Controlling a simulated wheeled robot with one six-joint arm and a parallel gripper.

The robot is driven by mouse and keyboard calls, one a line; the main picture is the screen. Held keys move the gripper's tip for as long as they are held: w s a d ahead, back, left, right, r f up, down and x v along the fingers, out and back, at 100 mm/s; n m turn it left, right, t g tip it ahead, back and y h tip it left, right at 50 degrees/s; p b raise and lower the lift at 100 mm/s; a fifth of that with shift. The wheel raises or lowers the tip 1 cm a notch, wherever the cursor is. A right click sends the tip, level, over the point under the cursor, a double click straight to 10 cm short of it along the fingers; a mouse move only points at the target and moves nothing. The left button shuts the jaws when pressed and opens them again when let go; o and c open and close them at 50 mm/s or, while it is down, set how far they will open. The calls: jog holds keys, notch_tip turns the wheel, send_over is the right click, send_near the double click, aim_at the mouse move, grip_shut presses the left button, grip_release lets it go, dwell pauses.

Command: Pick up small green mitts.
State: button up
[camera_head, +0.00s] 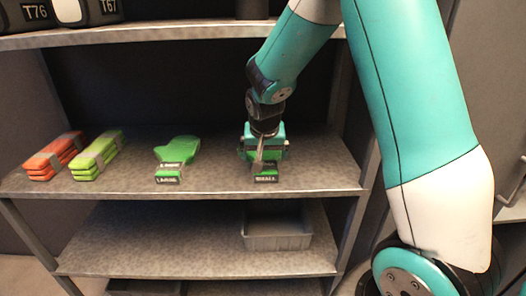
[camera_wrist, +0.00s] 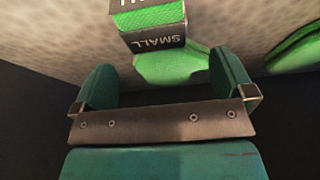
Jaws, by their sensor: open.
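The small green mitts (camera_head: 264,168) lie on the upper shelf in the head view, with a dark label band at the front. In the wrist view the mitts (camera_wrist: 170,66) carry a label reading "SMALL". My gripper (camera_head: 263,148) is over the mitts and hides part of them in the head view. In the wrist view my gripper (camera_wrist: 165,85) is open, with one teal finger on each side of the mitts' far green part. I cannot tell whether the fingers touch them.
Another green mitt pair (camera_head: 178,151) with a label lies to the left on the same shelf (camera_head: 220,183). Lime folded cloths (camera_head: 98,155) and orange folded cloths (camera_head: 54,156) lie farther left. A grey bin (camera_head: 277,238) stands on the shelf below. Shelf space between the mitt pairs is clear.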

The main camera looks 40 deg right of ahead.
aim_at(265, 164)
jog(key=shift+s+p+x, duration=0.1)
jog(key=shift+p+x, duration=0.35)
jog(key=shift+x, duration=1.1)
jog(key=shift+s+p+x, duration=0.15)
jog(key=shift+p+x, duration=0.25)
jog(key=shift+x, duration=1.1)
jog(key=shift+d, duration=0.15)
jog(key=shift+c, duration=0.5)
jog(key=c, duration=0.9)
